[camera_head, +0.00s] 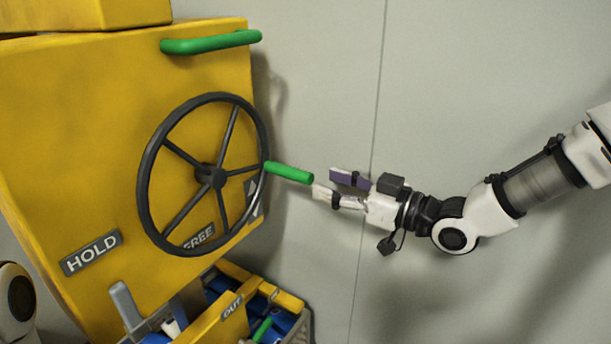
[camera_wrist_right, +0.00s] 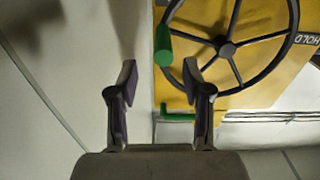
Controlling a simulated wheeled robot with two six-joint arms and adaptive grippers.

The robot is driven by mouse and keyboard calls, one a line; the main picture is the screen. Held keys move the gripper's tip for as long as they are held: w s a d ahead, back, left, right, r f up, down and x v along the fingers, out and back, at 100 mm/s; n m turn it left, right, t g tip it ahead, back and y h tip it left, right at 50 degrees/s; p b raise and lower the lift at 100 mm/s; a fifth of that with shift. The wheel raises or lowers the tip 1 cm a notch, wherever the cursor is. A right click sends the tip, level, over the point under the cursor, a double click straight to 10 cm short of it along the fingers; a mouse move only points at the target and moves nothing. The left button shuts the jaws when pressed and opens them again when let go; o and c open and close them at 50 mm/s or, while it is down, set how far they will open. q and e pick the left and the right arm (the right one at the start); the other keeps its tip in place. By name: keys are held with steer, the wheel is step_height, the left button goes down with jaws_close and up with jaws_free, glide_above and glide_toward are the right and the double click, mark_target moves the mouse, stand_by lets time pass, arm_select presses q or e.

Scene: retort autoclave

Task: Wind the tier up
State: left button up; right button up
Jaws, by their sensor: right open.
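A dark spoked handwheel (camera_head: 210,175) is mounted on the yellow cabinet face (camera_head: 90,110). A green crank handle (camera_head: 289,173) sticks out from the wheel's right rim toward my right gripper (camera_head: 325,183). That gripper is open and empty, its fingertips just right of the handle's free end. In the right wrist view the green handle (camera_wrist_right: 163,45) shows ahead, in line with the gap between the open fingers (camera_wrist_right: 160,75), with the wheel (camera_wrist_right: 228,48) behind. A grey lever (camera_head: 125,305) stands at the lower left, below the HOLD plate (camera_head: 91,253). My left gripper is not visible.
A fixed green bar (camera_head: 211,42) sits at the cabinet's top. Below the wheel is a yellow frame marked OUT (camera_head: 231,305) with several blue items. A FREE plate (camera_head: 199,237) is partly behind the wheel. The pale wall side at right is clear around my arm.

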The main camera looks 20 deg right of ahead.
mark_target(302, 177)
steer(key=x, duration=0.5)
steer(key=shift+w+a+p, duration=0.1)
steer(key=shift+a+p, duration=0.3)
steer(key=shift+a, duration=0.05)
steer(key=shift+w+a, duration=0.15)
steer(key=shift+w, duration=0.2)
steer(key=shift+s, duration=0.1)
jaws_close()
